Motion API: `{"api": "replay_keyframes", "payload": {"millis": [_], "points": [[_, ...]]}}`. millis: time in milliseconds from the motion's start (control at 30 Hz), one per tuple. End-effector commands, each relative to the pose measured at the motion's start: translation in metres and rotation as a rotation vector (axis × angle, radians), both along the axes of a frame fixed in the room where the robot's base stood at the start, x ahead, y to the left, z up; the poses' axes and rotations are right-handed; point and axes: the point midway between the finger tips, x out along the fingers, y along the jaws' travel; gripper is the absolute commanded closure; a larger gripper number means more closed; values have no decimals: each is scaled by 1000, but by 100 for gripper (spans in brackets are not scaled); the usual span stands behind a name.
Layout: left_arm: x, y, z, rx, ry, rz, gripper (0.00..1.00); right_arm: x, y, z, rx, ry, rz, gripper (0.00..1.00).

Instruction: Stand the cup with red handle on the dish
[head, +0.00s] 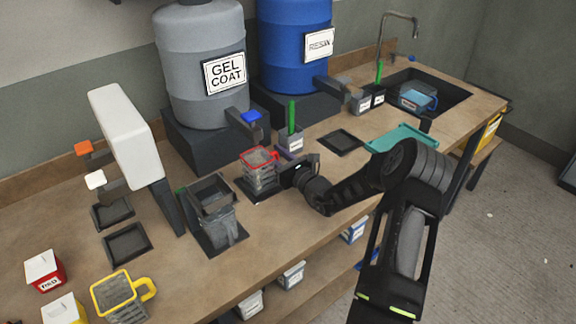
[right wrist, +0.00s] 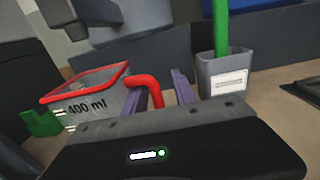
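The cup with the red handle (head: 259,172) is a clear measuring cup with a red rim, standing upright on a dark square dish (head: 245,191) near the table's middle. In the right wrist view the cup (right wrist: 92,100) shows a "400 ml" mark, and its handle reaches towards me. My right gripper (head: 290,172) is at the cup's handle side. In the wrist view its two fingers (right wrist: 161,95) stand apart, with the red handle between them and a gap beside it. Another dark dish (head: 340,142) lies empty farther right. My left gripper is not in view.
A grey pot with a green stick (head: 290,140) stands just behind my right gripper. A grey container (head: 213,215) stands left of the cup. Gel coat (head: 205,65) and blue resin drums (head: 295,45) stand behind. A teal tray (head: 400,137) lies right, beside the sink.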

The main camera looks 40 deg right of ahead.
Motion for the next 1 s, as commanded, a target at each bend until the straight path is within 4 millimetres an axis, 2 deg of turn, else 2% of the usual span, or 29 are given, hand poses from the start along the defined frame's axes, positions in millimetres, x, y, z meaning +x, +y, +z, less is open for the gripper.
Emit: {"api": "replay_keyframes", "payload": {"millis": [500,700,1000], "points": [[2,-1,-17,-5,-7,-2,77,-96,2,-2,0,3,-1,67],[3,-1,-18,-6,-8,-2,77,-110,3,-1,0,1,0,67],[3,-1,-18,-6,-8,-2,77,-110,3,-1,1,1,0,67]]}}
